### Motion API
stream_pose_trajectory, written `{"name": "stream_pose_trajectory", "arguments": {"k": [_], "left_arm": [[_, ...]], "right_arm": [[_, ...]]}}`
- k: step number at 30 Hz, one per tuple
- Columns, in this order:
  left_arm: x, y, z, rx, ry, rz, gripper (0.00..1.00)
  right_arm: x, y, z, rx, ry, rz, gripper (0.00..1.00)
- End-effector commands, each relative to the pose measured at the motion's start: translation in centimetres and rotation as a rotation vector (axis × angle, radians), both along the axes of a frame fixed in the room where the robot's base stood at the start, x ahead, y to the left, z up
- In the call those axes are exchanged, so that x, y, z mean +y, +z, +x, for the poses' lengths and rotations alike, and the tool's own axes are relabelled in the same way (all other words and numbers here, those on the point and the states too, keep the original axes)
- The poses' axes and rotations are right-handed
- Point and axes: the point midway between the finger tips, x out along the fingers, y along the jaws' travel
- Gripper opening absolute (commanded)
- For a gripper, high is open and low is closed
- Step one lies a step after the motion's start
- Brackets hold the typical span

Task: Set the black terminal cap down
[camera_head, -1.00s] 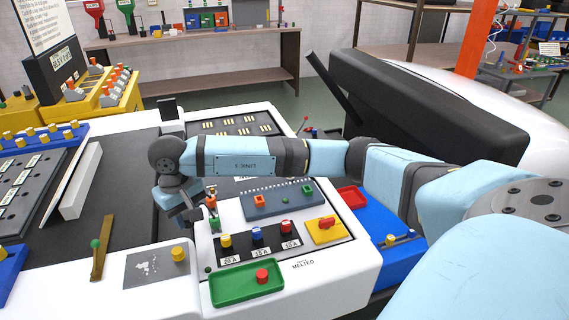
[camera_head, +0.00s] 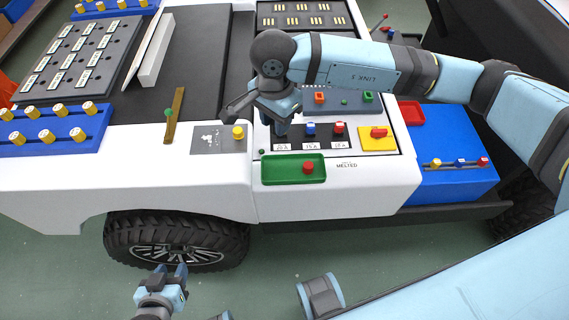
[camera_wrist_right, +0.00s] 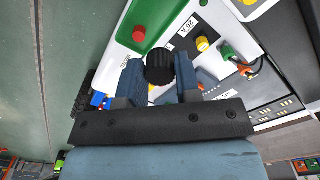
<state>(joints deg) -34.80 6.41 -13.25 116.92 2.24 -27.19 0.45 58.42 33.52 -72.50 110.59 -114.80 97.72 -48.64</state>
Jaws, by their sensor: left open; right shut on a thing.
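The black terminal cap (camera_wrist_right: 160,68) is a round ribbed knob between the fingers of my right gripper (camera_wrist_right: 160,74), which is shut on it. In the head view my right gripper (camera_head: 279,128) points down over the front-left part of the white cart's panel (camera_head: 338,172), and the cap cannot be made out there. In the wrist view the cap is beside the 20 A label and a yellow knob (camera_wrist_right: 202,43). Whether it touches the panel is unclear. My left gripper (camera_head: 173,272) is open and empty, low in front of the cart near the wheel.
A green tray (camera_head: 274,173) with a red knob (camera_head: 308,167) lies on the panel's front. A blue box (camera_head: 448,140) stands right.

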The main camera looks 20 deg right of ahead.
Motion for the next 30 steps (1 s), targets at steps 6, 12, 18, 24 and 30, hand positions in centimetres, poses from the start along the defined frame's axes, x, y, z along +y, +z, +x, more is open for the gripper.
{"name": "stream_pose_trajectory", "arguments": {"k": [6, 12, 18, 24, 30], "left_arm": [[0.2, 0.3, 0.2, -0.008, -0.005, 0.006, 0.43], [0.4, 0.4, 0.2, -0.010, -0.010, 0.013, 0.43], [0.4, 0.3, 0.1, -0.011, -0.013, 0.015, 0.43], [0.2, 0.4, 0.2, -0.011, -0.011, 0.010, 0.43], [-0.1, 0.5, 0.2, -0.010, -0.005, 0.002, 0.43]], "right_arm": [[0.0, -6.2, -0.1, 0.005, 0.001, -0.001, 0.03], [-0.1, -11.0, 0.0, 0.003, 0.001, -0.001, 0.03], [0.0, -13.0, 0.1, 0.001, 0.002, -0.001, 0.02], [0.0, -15.0, 0.0, 0.003, 0.002, -0.001, 0.02], [-0.1, -17.4, 0.0, 0.002, 0.002, -0.001, 0.02]]}}
